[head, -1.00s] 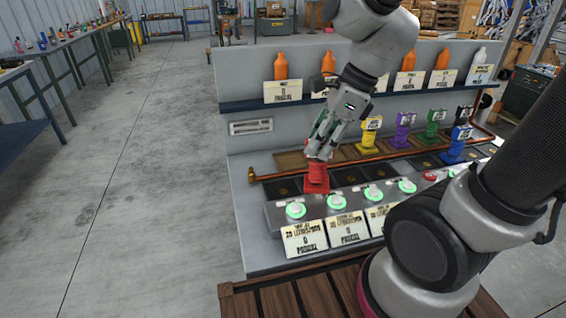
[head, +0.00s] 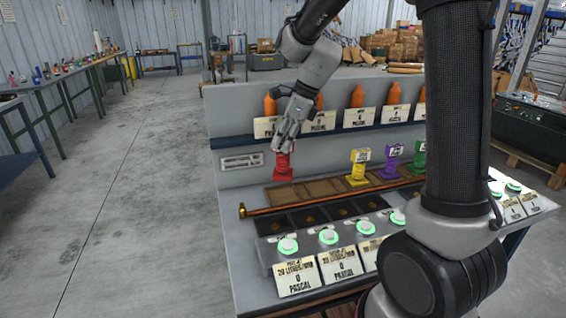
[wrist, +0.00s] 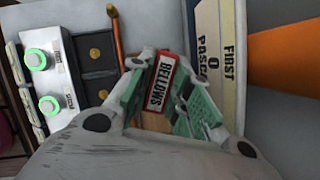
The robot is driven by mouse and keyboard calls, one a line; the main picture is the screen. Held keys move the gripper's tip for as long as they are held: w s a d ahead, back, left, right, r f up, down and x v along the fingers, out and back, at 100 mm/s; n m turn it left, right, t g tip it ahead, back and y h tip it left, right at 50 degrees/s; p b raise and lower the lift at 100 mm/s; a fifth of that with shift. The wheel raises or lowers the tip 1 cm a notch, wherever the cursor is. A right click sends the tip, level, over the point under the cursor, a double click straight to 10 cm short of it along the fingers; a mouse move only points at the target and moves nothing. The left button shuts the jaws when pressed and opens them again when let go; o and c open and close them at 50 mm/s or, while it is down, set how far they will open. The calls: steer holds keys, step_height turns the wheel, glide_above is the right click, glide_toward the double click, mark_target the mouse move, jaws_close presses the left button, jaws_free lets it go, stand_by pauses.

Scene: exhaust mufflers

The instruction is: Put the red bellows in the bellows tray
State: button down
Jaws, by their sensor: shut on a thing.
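The red bellows (head: 283,167) is upright in my gripper (head: 286,146), which is shut on its top. In the wrist view its red-edged BELLOWS label (wrist: 160,83) shows between the fingers (wrist: 165,100); the rest is mostly hidden. The bellows is at the left end of a brown wooden tray (head: 322,188) with compartments, behind the copper pipe. I cannot tell whether its base touches the tray. The tray also shows below the fingers in the wrist view (wrist: 155,123).
Yellow (head: 358,168), purple (head: 391,163) and green (head: 419,158) bellows stand to the right. A copper pipe (head: 330,200), dark pads (head: 306,217) and green-lit buttons (head: 328,237) lie in front. A shelf with orange bottles (head: 357,97) is behind.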

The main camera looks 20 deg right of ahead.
mark_target(283, 162)
steer(key=f, duration=0.6)
steer(key=shift+s+f, duration=0.2)
steer(key=shift+w+f, duration=0.2)
steer(key=shift+f, duration=0.05)
steer(key=shift+f, duration=0.2)
steer(key=c, duration=1.3)
jaws_free()
